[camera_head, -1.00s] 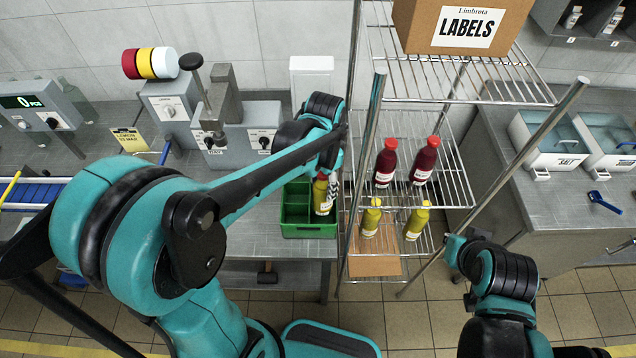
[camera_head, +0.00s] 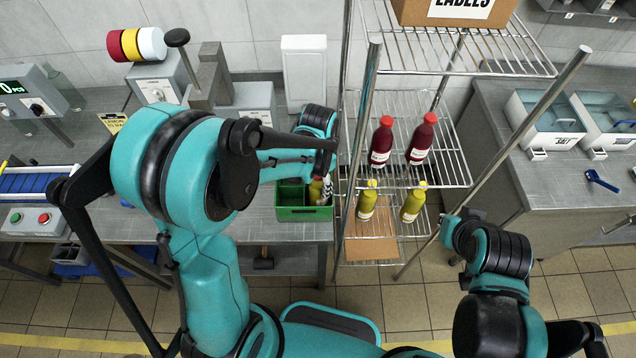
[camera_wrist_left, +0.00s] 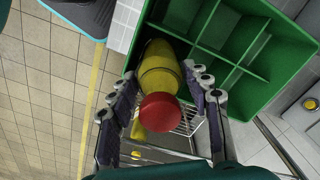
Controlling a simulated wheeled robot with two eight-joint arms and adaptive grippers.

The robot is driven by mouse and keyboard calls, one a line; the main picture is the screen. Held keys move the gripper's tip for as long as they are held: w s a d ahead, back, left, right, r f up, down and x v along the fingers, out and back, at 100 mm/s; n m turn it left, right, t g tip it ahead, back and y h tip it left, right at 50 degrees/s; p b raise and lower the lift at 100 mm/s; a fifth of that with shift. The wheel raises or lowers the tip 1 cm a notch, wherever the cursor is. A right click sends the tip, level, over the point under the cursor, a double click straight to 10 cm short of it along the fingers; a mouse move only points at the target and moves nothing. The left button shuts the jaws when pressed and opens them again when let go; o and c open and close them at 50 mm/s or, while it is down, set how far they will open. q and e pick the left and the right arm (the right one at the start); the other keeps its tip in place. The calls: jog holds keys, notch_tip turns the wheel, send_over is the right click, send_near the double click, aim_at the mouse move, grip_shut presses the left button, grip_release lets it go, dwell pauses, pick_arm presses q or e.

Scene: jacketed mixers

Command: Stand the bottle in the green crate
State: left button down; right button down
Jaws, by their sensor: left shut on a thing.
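The green crate (camera_head: 304,213), divided into compartments, stands on the bench left of the wire rack; it also shows in the left wrist view (camera_wrist_left: 262,92). My left gripper (camera_head: 325,190) is at the crate's right end. In the left wrist view my left gripper (camera_wrist_left: 160,125) is shut on a yellow bottle (camera_wrist_left: 160,68) with a red cap (camera_wrist_left: 159,112). The bottle overlaps a corner compartment of the crate; how deep its base sits is hidden. In the head view the bottle (camera_head: 315,191) is mostly covered by the gripper. My right gripper (camera_head: 452,232) is by the rack's right post, fingers unclear.
The wire rack (camera_head: 408,172) holds two red bottles (camera_head: 381,142) and two yellow bottles (camera_head: 412,203). Its upright post (camera_head: 356,120) stands close to the crate's right side. A white box (camera_head: 305,72) stands behind the crate. A blue conveyor (camera_head: 35,184) is at the left.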

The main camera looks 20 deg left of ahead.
pick_arm(q)
jog(key=shift+s, duration=0.1)
jog(key=shift+f+b, duration=0.6)
jog(key=shift+b, duration=0.05)
jog(key=c, duration=0.7)
grip_release()
jog(key=shift+r, duration=0.1)
